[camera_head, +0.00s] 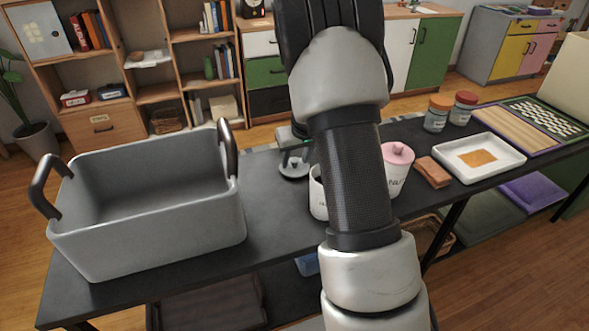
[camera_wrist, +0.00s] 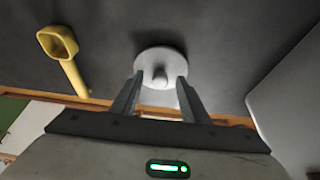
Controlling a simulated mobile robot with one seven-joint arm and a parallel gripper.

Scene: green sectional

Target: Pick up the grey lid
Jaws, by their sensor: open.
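The grey lid (camera_head: 294,171) is a small round disc with a knob, lying on the black table between the grey bin and my arm. In the wrist view the lid (camera_wrist: 153,58) lies just beyond my open gripper (camera_wrist: 160,77), with its knob between the two fingers. The fingers look apart from the knob, and nothing is held. In the head view my gripper (camera_head: 292,146) is just above the lid and partly hidden by my arm. A white canister (camera_head: 318,198) stands beside the lid, mostly hidden behind my arm.
A large grey bin (camera_head: 150,235) with dark handles fills the table's left. Right of my arm are a pink-lidded canister (camera_head: 397,172), a brown block (camera_head: 433,172), a white tray (camera_head: 450,170) and two jars (camera_head: 437,115). A yellow scoop (camera_wrist: 72,75) lies near the lid.

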